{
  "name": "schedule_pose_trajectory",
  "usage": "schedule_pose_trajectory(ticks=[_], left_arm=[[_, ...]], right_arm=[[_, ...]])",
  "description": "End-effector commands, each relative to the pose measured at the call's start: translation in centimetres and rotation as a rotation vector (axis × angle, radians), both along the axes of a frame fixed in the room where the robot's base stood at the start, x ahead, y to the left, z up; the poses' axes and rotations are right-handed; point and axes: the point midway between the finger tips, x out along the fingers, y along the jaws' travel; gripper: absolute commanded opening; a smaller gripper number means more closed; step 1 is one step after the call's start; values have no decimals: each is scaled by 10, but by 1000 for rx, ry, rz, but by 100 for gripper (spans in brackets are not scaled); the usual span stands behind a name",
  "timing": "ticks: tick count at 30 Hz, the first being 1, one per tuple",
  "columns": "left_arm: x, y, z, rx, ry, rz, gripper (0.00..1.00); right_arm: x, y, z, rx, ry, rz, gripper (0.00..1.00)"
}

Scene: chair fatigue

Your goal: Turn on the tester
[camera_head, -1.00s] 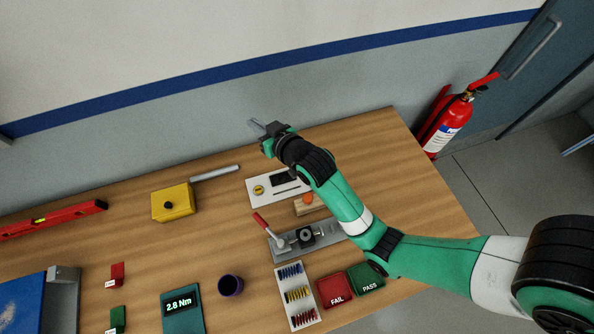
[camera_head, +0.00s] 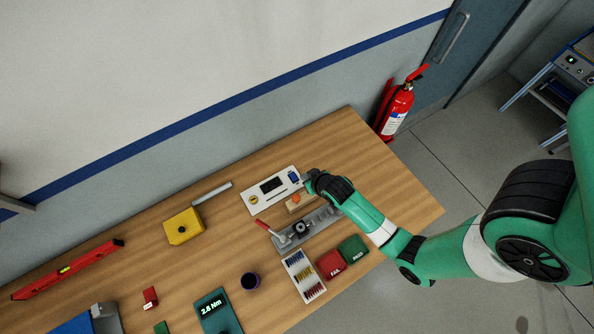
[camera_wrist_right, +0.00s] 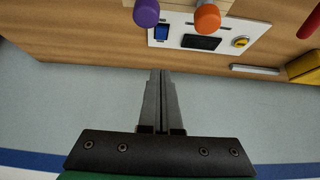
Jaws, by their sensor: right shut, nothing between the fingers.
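A white panel (camera_head: 257,205) lies on the wooden table and looks like the tester. It has a yellow round button (camera_head: 254,200), a dark screen (camera_head: 272,185) and a blue rectangular part (camera_head: 293,177). In the right wrist view, the panel shows its blue part (camera_wrist_right: 167,34), dark screen (camera_wrist_right: 201,43) and yellow button (camera_wrist_right: 241,42). My right gripper (camera_head: 304,176) is by the panel's right end, close to the blue part; contact cannot be told. Its fingers (camera_wrist_right: 161,76) are shut and empty. My left gripper is out of view.
A wooden block with an orange knob (camera_head: 296,198) stands just in front of the panel; a purple knob (camera_wrist_right: 146,12) also shows. A red-handled clamp fixture (camera_head: 287,235), yellow box (camera_head: 183,227) and parts tray (camera_head: 304,276) are nearby. The table's back right is clear.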

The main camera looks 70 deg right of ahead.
Motion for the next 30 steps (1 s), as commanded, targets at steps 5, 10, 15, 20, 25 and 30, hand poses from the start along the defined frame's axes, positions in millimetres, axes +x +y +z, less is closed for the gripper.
schedule_pose_trajectory(ticks=[5, 10, 15, 20, 25, 30], left_arm=[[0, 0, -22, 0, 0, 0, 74], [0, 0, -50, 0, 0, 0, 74], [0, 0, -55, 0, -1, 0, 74], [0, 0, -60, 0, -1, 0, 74], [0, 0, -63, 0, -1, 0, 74], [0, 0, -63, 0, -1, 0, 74]], right_arm=[[10, -7, -21, 0, -1, -1, 0], [27, -20, -50, 0, -1, -1, 0], [46, -34, -75, 1, 1, 0, 0], [46, -35, -101, 2, 2, 0, 0], [45, -34, -115, 0, 0, 1, 0], [45, -33, -117, -1, -1, 0, 0]])
